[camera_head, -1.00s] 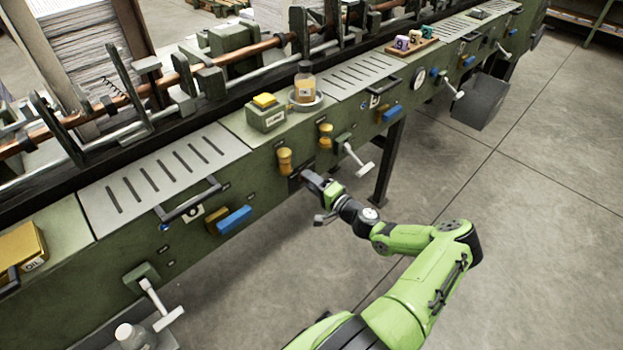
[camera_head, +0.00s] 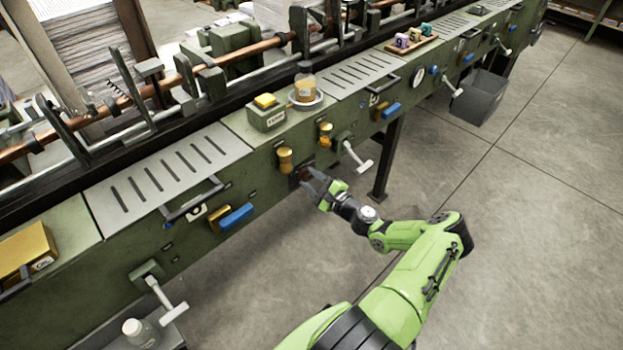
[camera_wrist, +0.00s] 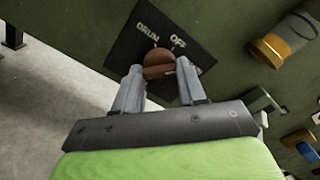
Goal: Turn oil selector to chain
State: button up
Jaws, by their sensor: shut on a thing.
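The oil selector is a brown round knob (camera_wrist: 158,57) on a black plate (camera_wrist: 130,46), in the wrist view. The words DRUM and OFF show on the plate above the knob. A further label at the plate's right is mostly hidden by a finger. My gripper (camera_wrist: 160,72) is shut on the knob, one grey finger on each side of it. Which label the knob points to is unclear. In the head view my gripper (camera_head: 313,186) is at the green machine's front, with the dark plate (camera_head: 295,174) just behind the fingers.
A grey bin (camera_head: 481,100) stands farther right. The floor in front is clear.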

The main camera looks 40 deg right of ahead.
jog(key=shift+m, duration=0.8)
jog(key=o, duration=1.1)
jog(key=shift+c, duration=0.2)
jog(key=shift+s, duration=0.1)
jog(key=s+p, duration=0.2)
jog(key=s, duration=1.3)
jog(key=shift+s+d, duration=0.25)
jog(key=shift+s, duration=0.05)
